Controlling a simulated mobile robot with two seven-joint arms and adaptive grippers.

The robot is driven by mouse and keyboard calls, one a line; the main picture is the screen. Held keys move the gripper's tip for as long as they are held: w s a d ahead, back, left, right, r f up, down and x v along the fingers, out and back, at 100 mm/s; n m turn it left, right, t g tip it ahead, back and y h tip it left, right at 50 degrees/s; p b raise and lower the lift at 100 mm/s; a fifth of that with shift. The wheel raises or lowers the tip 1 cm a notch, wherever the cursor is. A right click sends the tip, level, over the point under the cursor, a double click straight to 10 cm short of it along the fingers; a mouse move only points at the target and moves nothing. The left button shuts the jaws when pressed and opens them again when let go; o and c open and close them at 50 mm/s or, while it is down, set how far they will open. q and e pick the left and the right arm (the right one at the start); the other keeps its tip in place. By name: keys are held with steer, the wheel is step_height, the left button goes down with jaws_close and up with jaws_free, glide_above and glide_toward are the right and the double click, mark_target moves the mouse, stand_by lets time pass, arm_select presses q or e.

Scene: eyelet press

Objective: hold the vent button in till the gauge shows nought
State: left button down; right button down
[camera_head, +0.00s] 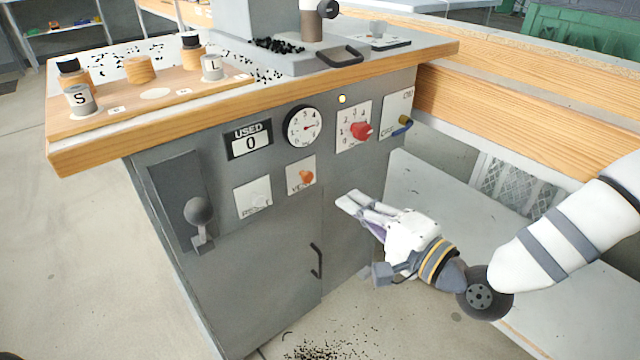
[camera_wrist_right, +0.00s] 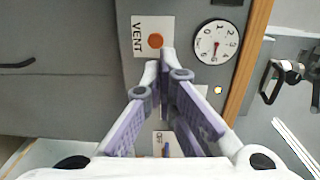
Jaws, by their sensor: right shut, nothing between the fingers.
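The vent button (camera_head: 306,176) is a small orange knob on a white plate marked VENT, on the grey press front. It also shows in the right wrist view (camera_wrist_right: 156,41), uncovered. The round white gauge (camera_head: 302,126) sits above it; its needle points right in the head view, and its figures are too small to read surely. The gauge also shows in the right wrist view (camera_wrist_right: 217,42). My right gripper (camera_head: 347,200) is shut and empty, to the right of and below the button, apart from it. Its fingertips (camera_wrist_right: 160,60) appear just below the button in the wrist view. My left gripper is out of view.
A red selector knob (camera_head: 361,130), a lit lamp (camera_head: 342,99) and a blue-handled switch (camera_head: 402,128) sit right of the gauge. A USED counter (camera_head: 249,141) reads 0. A lever (camera_head: 199,213) and a door handle (camera_head: 317,260) stick out from the front.

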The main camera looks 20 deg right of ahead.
mark_target(310, 176)
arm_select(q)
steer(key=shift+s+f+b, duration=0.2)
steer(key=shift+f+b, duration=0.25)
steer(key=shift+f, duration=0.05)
arm_select(e)
steer(key=x, duration=0.9)
steer(key=shift+w, duration=0.1)
